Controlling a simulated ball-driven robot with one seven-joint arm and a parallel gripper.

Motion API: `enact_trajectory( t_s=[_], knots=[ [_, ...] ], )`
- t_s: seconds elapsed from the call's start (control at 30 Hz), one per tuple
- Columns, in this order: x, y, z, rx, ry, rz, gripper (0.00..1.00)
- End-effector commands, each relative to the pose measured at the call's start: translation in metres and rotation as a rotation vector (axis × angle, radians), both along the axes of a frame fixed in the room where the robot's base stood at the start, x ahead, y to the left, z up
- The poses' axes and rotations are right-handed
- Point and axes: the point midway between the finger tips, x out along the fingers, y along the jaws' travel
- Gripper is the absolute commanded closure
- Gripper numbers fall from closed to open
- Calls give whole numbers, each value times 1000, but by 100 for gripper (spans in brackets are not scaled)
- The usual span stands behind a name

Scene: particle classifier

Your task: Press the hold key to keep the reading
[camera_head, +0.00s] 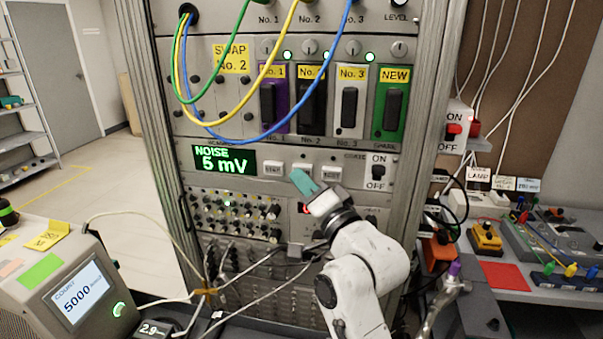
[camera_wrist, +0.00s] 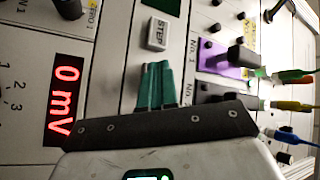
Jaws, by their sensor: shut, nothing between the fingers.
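The right key (camera_head: 331,173) has lettering too small to read surely. My gripper (camera_head: 298,174) has its teal fingers shut and empty, with the tips at the middle of this row. The fingers also show in the wrist view (camera_wrist: 157,68), just beside STEP. They hide most of the middle key spot; contact with it cannot be told.
An ON/OFF switch (camera_head: 377,171) is right of the keys. Purple, black, white and green modules (camera_head: 391,107) sit above, with cables looping across the panel. A red display (camera_wrist: 65,100) reads 0 mV. A counter (camera_head: 76,294) showing 5000 stands at lower left.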

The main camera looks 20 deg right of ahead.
Motion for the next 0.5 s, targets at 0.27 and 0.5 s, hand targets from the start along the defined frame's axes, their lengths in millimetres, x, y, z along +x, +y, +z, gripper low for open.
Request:
enact_trajectory(
  t_s=[0.27, 0.5],
  knots=[
    [3, -2, 0, -1, 0, -2, 100],
    [5, -4, 0, -1, 0, -2, 100]
  ],
)
